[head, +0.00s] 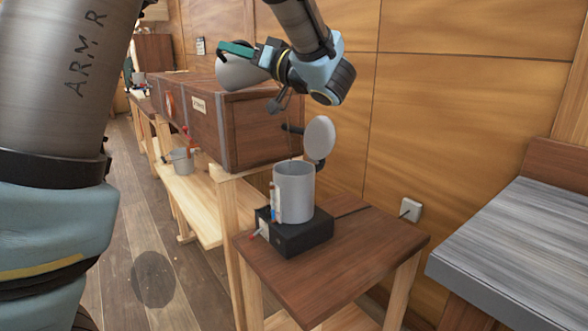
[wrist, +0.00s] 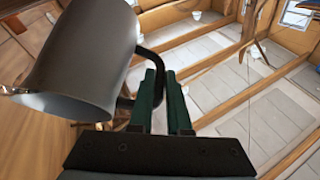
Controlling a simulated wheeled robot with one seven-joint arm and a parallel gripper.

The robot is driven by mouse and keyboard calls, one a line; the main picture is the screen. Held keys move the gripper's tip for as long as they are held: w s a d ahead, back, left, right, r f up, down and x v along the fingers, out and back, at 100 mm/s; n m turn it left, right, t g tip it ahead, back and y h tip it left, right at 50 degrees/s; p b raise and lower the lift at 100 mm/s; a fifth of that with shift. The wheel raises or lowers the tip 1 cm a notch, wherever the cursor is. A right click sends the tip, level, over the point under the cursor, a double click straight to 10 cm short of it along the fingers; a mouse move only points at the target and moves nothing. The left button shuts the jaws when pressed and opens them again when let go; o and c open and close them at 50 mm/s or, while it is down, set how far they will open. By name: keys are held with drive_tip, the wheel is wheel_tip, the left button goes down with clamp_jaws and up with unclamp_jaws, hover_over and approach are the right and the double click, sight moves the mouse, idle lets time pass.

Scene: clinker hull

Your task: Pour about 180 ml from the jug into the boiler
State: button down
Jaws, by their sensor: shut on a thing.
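The grey jug (head: 240,73) hangs in the air, strongly tilted, above and a little left of the boiler. My gripper (head: 238,49) has green fingers and is shut on the jug's dark handle, which shows in the wrist view (wrist: 150,62). There the jug's body (wrist: 85,50) fills the upper left, its mouth turned downward and its inside partly hidden. The boiler (head: 294,192) is a grey open-topped cylinder standing upright on a black base (head: 300,238). Its round lid (head: 320,138) stands raised behind it. A faint thin line runs down toward the boiler; I cannot tell whether it is liquid.
A small brown table (head: 350,260) carries the boiler. A grey-topped bench (head: 520,240) is at the right. A pail (head: 182,161) sits on the lower shelf. A plank wall rises behind.

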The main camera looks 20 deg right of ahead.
drive_tip(key=w+a+r+g+p, duration=0.1)
drive_tip(key=p, duration=0.1)
drive_tip(key=shift+w+a+r+p, duration=0.3)
drive_tip(key=shift+a+p, duration=0.05)
drive_tip(key=shift+a, duration=0.05)
drive_tip(key=g+p, duration=0.1)
drive_tip(key=p, duration=0.1)
drive_tip(key=w+a+h+p, duration=0.1)
drive_tip(key=p, duration=0.2)
drive_tip(key=shift+r+g+p, duration=0.3)
drive_tip(key=shift+g, duration=0.1)
drive_tip(key=p, duration=0.1)
drive_tip(key=f+g+h+p, duration=0.1)
drive_tip(key=shift+w+a+p, duration=0.15)
drive_tip(key=shift+w+p, duration=0.15)
drive_tip(key=shift+p, duration=0.05)
drive_tip(key=shift+a+r+h+p, duration=0.15)
drive_tip(key=shift+h+p, duration=0.25)
drive_tip(key=shift+p, duration=0.3)
drive_tip(key=shift+w+f, duration=0.1)
drive_tip(key=shift+f, duration=0.15)
drive_tip(key=shift+r+g+p, duration=0.25)
drive_tip(key=shift+g+p, duration=0.15)
drive_tip(key=shift+p, duration=0.7)
